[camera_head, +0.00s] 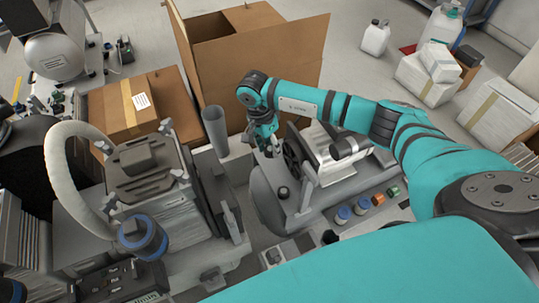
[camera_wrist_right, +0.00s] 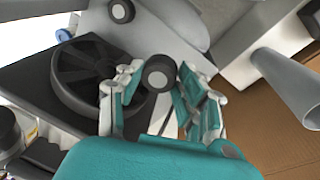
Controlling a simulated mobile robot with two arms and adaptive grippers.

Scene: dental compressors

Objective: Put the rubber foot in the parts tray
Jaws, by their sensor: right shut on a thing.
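My right gripper (camera_head: 268,148) reaches down beside the left end of a grey compressor with a dark fan wheel. In the right wrist view its fingers (camera_wrist_right: 158,84) are closed around a short black round piece with a grey centre, which looks like the rubber foot (camera_wrist_right: 158,73). In the head view the foot is hidden or too small to make out at the fingertips. A shallow grey tray-like surface (camera_head: 302,242) with small dark parts lies in front of the compressor; I cannot tell whether it is the parts tray. My left gripper is not in view.
The compressor (camera_head: 330,155) stands right of the gripper, its fan wheel (camera_wrist_right: 95,78) close to the fingers. A grey upright tube (camera_head: 216,130) and open cardboard box (camera_head: 250,60) stand nearby. Another machine (camera_head: 140,180) crowds the left.

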